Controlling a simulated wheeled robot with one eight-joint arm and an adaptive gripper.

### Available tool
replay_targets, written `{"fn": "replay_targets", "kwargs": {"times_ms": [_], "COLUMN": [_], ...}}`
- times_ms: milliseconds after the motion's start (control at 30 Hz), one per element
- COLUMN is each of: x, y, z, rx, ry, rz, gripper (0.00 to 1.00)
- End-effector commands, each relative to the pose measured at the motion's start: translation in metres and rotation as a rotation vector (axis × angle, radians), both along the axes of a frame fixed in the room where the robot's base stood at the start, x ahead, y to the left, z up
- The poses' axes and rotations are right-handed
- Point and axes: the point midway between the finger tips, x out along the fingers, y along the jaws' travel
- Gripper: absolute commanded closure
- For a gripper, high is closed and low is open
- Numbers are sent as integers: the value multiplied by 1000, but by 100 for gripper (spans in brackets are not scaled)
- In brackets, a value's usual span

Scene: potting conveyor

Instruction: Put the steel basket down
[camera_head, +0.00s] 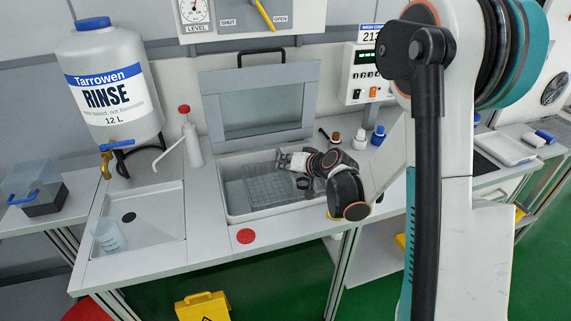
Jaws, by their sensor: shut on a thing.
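The steel basket (262,188), a grey wire mesh box, is inside the open wash tank (236,213), below the level of its rim. My gripper (284,161) reaches in from the right and is shut on the basket at its upper back right part. The fingertips are small and partly hidden by the wrist, so the exact grip is hard to see. My wrist also covers the basket's right end. I cannot tell whether the basket touches the tank floor.
The tank's windowed lid (262,98) stands open behind it. To the left are a wash bottle (192,143), a sink (146,212) with a beaker (108,236), and a rinse tank (108,85). Small bottles (360,139) stand at right.

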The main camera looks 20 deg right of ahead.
Motion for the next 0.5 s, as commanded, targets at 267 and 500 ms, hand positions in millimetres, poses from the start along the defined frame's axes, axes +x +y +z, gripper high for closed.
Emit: {"fn": "replay_targets", "kwargs": {"times_ms": [267,500], "x": [0,0], "y": [0,0], "z": [-8,-8], "rx": [0,0], "ry": [0,0], "rz": [0,0], "gripper": [100,71]}}
